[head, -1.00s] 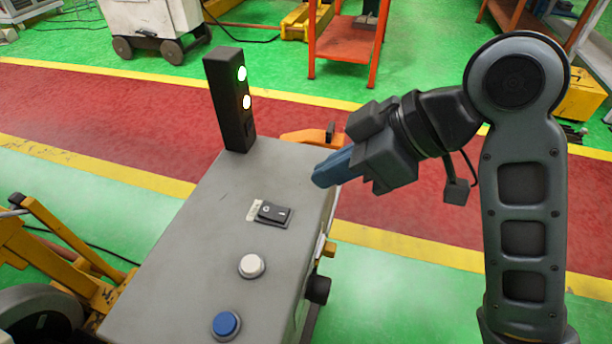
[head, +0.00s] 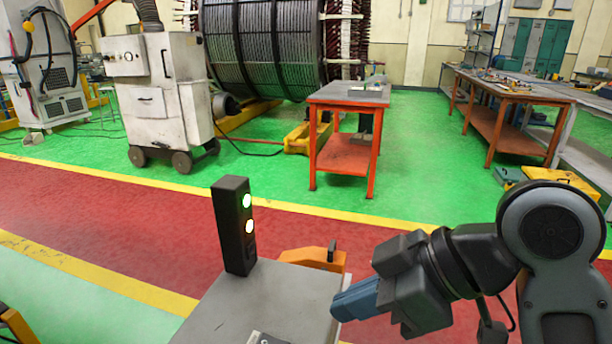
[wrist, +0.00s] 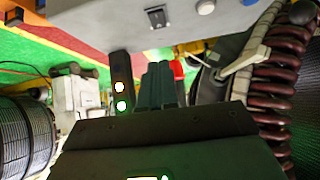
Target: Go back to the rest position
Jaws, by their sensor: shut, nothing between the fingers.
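My gripper (head: 338,308) is in the lower right of the head view, pointing left, with its blue fingers closed together and nothing held. It is at the right side of the grey panel (head: 275,300), close to its edge; I cannot tell how high above it. In the wrist view, my closed fingers (wrist: 160,85) show in the middle, beside the signal post (wrist: 120,75). The wrist view also shows the panel's rocker switch (wrist: 157,17) and white button (wrist: 206,7).
An orange table (head: 345,145) and a white wheeled cabinet (head: 160,95) stand beyond the red walkway (head: 110,210). A large wound cylinder (head: 270,45) is behind them. A workbench (head: 510,90) is at the right. The green floor between table and workbench is largely clear.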

